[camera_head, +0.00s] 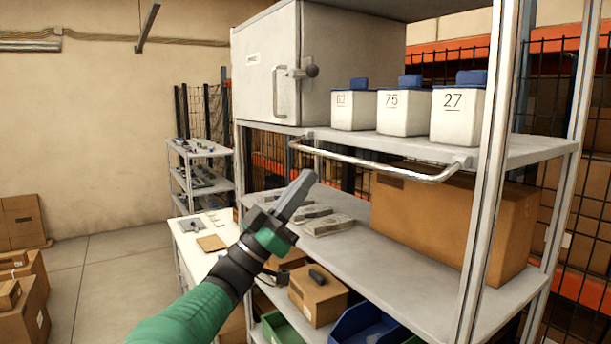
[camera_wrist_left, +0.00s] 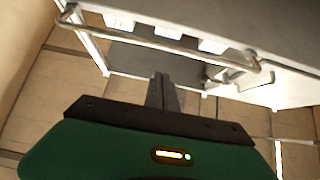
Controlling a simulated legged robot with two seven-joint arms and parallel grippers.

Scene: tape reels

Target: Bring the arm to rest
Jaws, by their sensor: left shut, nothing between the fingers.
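My left gripper (camera_head: 298,192) reaches in from the bottom left of the head view on a green and black arm. Its fingers are together, with nothing between them, and point up and to the right in front of the middle shelf (camera_head: 400,275). In the left wrist view the shut fingers (camera_wrist_left: 163,92) point toward the metal rail of the rack. My right gripper is not in view.
A metal rail (camera_head: 385,162) runs along the upper shelf, with white numbered containers (camera_head: 403,113) and a grey cabinet (camera_head: 318,62) above. A cardboard box (camera_head: 455,220) fills the middle shelf's right. Blue bins (camera_head: 365,328) sit below. Floor at left (camera_head: 105,270) is clear.

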